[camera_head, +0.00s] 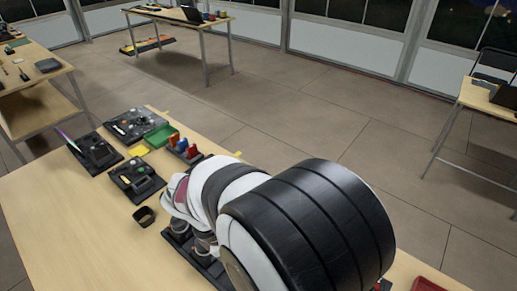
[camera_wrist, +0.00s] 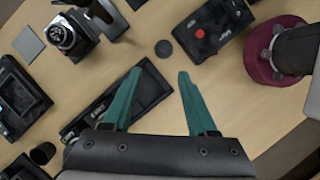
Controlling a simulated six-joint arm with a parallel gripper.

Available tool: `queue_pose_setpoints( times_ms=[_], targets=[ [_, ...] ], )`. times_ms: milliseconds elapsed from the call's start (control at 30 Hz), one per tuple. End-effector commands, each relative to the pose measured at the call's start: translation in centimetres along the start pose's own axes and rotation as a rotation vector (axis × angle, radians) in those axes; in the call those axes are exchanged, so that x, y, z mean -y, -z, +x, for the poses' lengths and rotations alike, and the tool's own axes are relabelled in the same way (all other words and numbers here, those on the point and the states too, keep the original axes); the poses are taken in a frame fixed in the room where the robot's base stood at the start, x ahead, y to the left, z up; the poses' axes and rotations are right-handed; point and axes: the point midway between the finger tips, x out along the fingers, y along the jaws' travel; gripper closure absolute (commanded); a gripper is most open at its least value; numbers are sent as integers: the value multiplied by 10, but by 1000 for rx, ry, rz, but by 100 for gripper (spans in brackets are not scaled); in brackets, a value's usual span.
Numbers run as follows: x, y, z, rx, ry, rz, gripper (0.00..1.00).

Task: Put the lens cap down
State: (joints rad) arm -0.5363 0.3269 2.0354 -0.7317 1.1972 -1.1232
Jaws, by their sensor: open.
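A small dark round disc, which looks like the lens cap (camera_wrist: 163,48), lies flat on the wooden table in the wrist view. My gripper (camera_wrist: 158,74) is open, with its two teal fingers spread wide and nothing between their tips. The disc is just beyond the fingertips, roughly midway between them in the picture, and apart from both. I cannot tell the gripper's height above the table. A camera with a round lens (camera_wrist: 62,36) is at the upper left of the wrist view. In the head view my arm hides the gripper, and I cannot make out the disc there.
A long black tray (camera_wrist: 150,88) lies partly beneath the fingers. A black device with a red spot (camera_wrist: 207,36) is right of the disc. A grey square (camera_wrist: 28,45) lies far left. A small black cup (camera_head: 145,216) and several dark trays stand on the table (camera_head: 60,210); its front left is bare.

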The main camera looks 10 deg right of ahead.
Motion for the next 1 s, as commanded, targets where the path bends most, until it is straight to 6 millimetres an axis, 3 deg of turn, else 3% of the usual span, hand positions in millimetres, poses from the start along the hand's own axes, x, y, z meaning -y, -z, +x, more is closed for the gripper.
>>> queue_pose_setpoints(
  times_ms=[300, 467, 633, 767, 933, 1000],
  targets=[
    [3, -1, 84, 2, 7, -2, 42],
    [4, 0, 105, 0, 6, -1, 42],
    [11, 1, 138, 0, 8, 1, 42],
    [11, 1, 152, -1, 6, 2, 42],
    [10, 1, 152, -2, 4, 2, 42],
    [10, 1, 152, -2, 4, 2, 51]
  ],
)
